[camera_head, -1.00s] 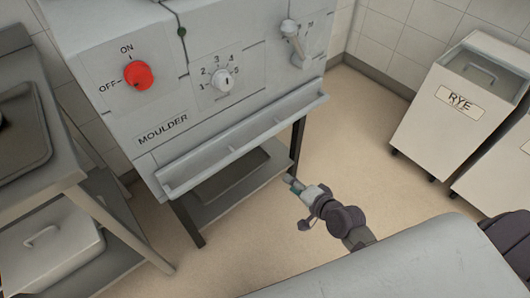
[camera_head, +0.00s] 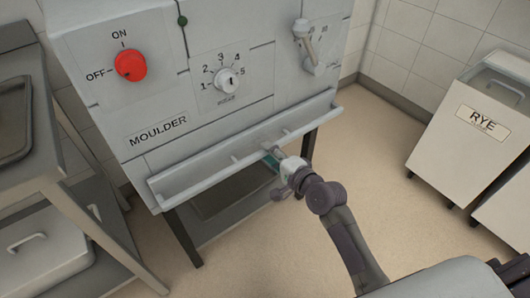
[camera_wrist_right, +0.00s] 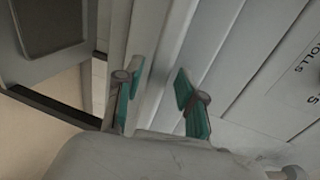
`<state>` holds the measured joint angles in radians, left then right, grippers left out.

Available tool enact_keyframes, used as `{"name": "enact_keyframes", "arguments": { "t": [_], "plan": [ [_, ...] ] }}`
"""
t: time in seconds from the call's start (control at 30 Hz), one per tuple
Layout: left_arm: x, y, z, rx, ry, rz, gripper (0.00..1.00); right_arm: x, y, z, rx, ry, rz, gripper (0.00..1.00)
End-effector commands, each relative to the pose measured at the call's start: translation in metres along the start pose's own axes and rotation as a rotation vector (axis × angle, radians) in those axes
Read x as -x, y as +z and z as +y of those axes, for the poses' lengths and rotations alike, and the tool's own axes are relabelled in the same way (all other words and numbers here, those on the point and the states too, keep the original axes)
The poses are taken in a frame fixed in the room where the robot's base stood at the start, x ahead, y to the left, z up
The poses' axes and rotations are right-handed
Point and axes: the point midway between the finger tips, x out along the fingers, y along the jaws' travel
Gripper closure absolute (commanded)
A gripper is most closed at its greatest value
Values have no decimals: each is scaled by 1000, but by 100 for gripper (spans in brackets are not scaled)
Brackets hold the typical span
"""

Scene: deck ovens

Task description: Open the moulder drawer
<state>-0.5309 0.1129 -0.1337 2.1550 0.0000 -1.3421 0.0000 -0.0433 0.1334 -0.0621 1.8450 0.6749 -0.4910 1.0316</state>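The moulder (camera_head: 150,160) is a grey machine with a labelled front. Its drawer has a long grey lip (camera_head: 185,180) running along the lower front, which also shows in the right wrist view (camera_wrist_right: 147,100). The drawer looks shut. My right gripper (camera_head: 272,157) is at the lip's underside, right of its middle. In the right wrist view its two green-padded fingers (camera_wrist_right: 155,98) are apart, with the lip's edge between them. I cannot tell whether either finger touches it. My left gripper is in neither view.
A red on/off knob (camera_head: 130,65), a numbered dial (camera_head: 227,80) and a lever (camera_head: 306,45) sit above the lip. A metal rack (camera_head: 75,215) stands at left. The white rye bin (camera_head: 470,150) stands at right. The floor between is clear.

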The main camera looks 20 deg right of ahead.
Motion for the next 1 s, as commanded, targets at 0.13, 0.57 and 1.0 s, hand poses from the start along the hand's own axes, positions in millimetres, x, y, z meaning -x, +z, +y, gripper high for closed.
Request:
{"name": "enact_keyframes", "arguments": {
  "t": [0.13, 0.57, 1.0],
  "plan": [
    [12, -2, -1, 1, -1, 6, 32, -17, -1, 1, 1, 0, 1, 61],
    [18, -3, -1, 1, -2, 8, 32, -24, 0, 0, 1, 1, 1, 66],
    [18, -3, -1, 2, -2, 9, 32, -23, 0, 1, 1, 2, 1, 100]
  ]
}}
